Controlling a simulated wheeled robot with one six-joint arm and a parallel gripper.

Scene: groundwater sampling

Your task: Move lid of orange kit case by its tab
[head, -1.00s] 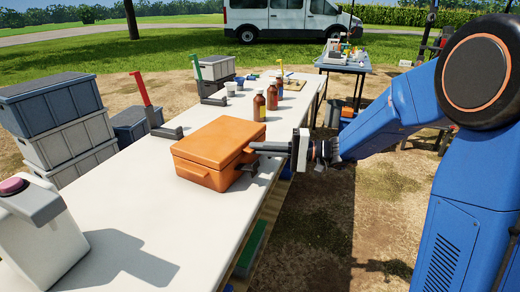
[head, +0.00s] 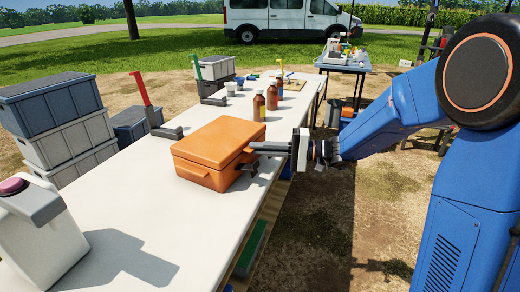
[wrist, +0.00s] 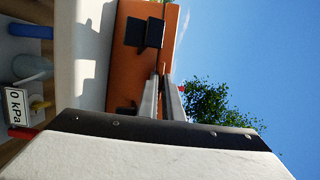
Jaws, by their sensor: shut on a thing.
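The orange kit case (head: 217,152) stands on the white table with its lid down. It also shows in the wrist view (wrist: 128,75), seen close up with dark latches on its side. My gripper (head: 254,148) reaches the case's right side from the right, at lid height. Its fingers (wrist: 165,92) are shut on the lid's tab, which is mostly hidden between and behind them.
A white container (head: 40,235) stands front left. Grey crates (head: 62,128) are stacked beyond the table's left edge.

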